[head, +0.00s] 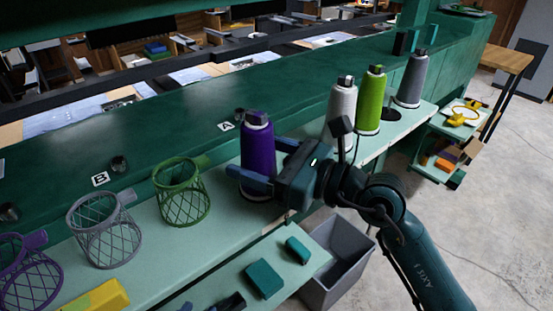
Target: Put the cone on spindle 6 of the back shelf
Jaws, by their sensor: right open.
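A purple cone of thread (258,151) stands upright on the pale green shelf (229,238). My right gripper (256,164) is open around the purple cone, with one finger in front of it low down and one behind it. I cannot tell whether the fingers touch it. A white cone (341,103), a lime green cone (370,101) and a grey cone (411,79) stand farther along the same shelf to the right. A dark empty holder (391,114) sits between the green and grey cones. No number 6 is readable. My left gripper is not in view.
Wire baskets in green (182,193), grey (104,230) and purple (27,272) line the shelf on the left. A grey bin (339,262) stands below on the floor. Teal blocks (264,279) lie on a lower shelf. A side rack (452,145) is at right.

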